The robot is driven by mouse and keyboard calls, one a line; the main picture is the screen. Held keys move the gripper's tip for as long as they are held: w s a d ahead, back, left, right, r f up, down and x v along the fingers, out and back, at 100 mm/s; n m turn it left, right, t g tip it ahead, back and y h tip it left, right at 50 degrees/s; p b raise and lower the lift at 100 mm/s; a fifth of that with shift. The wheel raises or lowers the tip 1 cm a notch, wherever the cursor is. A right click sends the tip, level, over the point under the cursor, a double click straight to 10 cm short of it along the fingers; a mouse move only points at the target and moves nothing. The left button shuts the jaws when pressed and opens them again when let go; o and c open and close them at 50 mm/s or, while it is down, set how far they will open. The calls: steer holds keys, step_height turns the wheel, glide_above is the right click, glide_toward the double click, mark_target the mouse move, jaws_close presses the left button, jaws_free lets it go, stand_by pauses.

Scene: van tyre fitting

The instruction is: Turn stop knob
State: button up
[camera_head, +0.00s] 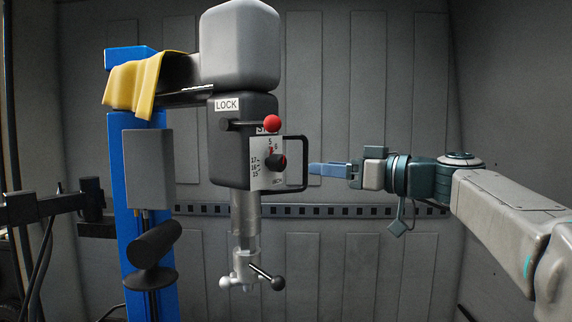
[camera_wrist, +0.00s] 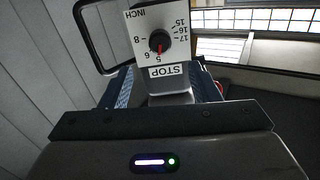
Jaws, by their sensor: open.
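The stop knob (camera_head: 279,162) is a small dark round knob on a white dial plate (camera_head: 261,180) on the side of the grey machine head. In the wrist view the stop knob (camera_wrist: 158,41) shows upside down, its red mark toward the 5 beside the STOP label (camera_wrist: 168,71). My gripper (camera_head: 313,169) is to the right of the knob, with its blue fingers pointing left at it and a gap between. In the wrist view my gripper (camera_wrist: 165,88) is open, with a blue finger on each side of the dial housing's image. Nothing is held.
A black loop handle (camera_head: 304,165) stands out beside the dial, close to my fingertips. A lever with a red ball (camera_head: 272,122) sits above, near the LOCK label (camera_head: 227,104). A clamp head (camera_head: 245,270) hangs below. A yellow cloth (camera_head: 133,84) lies on the blue column (camera_head: 140,260).

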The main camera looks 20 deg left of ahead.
mark_target(283, 164)
steer(key=p+x, duration=0.2)
steer(key=x, duration=0.9)
steer(key=shift+p, duration=0.35)
steer(key=shift+d, duration=0.1)
steer(key=shift+f, duration=0.1)
steer(key=c, duration=1)
